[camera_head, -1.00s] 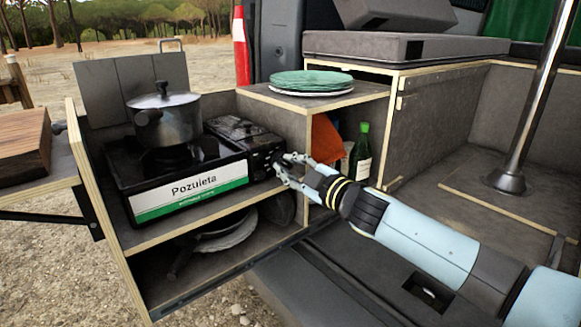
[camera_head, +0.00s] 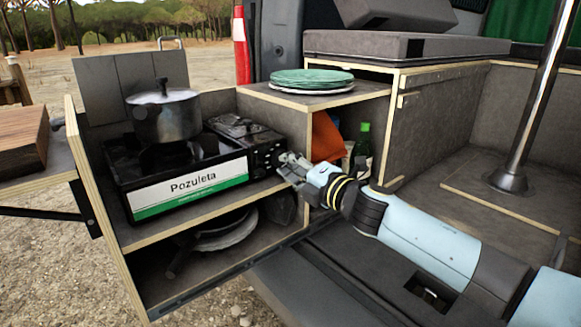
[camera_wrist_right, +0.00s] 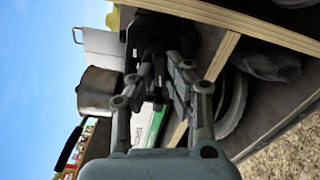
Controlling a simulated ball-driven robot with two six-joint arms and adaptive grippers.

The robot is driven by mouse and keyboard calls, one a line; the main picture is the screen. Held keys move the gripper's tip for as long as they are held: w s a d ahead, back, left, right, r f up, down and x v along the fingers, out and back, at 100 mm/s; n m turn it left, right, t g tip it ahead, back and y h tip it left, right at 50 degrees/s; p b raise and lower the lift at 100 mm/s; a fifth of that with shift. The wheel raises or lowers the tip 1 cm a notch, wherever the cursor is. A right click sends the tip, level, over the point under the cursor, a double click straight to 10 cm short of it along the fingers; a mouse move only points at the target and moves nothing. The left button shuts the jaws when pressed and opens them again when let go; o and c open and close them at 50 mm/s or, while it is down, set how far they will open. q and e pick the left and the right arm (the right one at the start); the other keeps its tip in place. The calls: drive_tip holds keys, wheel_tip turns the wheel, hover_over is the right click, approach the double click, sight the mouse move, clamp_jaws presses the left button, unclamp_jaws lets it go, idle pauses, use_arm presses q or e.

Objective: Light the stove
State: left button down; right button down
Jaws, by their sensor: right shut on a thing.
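The black camping stove (camera_head: 185,185) with a white and green "Pozuleta" label stands on the upper shelf of the pull-out unit. A grey lidded pot (camera_head: 165,117) sits on it; the burner area under the pot looks dark. My right gripper (camera_head: 284,165) is at the stove's right end, where its control knob is. It is shut on the knob, which the fingers mostly hide. In the right wrist view the two fingers (camera_wrist_right: 168,80) close in against the dark end of the stove, with the pot (camera_wrist_right: 98,90) to their left. My left gripper is out of view.
Green plates (camera_head: 312,80) rest on the shelf above and right of the stove. A green bottle (camera_head: 361,148) and an orange item (camera_head: 327,138) stand in the compartment behind my gripper. A wooden block (camera_head: 22,145) lies at far left. Pans (camera_head: 225,232) fill the lower shelf.

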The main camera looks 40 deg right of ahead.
drive_tip(key=shift+f+n, duration=0.2)
drive_tip(key=shift+n, duration=1.4)
drive_tip(key=c, duration=1.4)
unclamp_jaws()
drive_tip(key=shift+o, duration=0.3)
drive_tip(key=shift+r, duration=0.1)
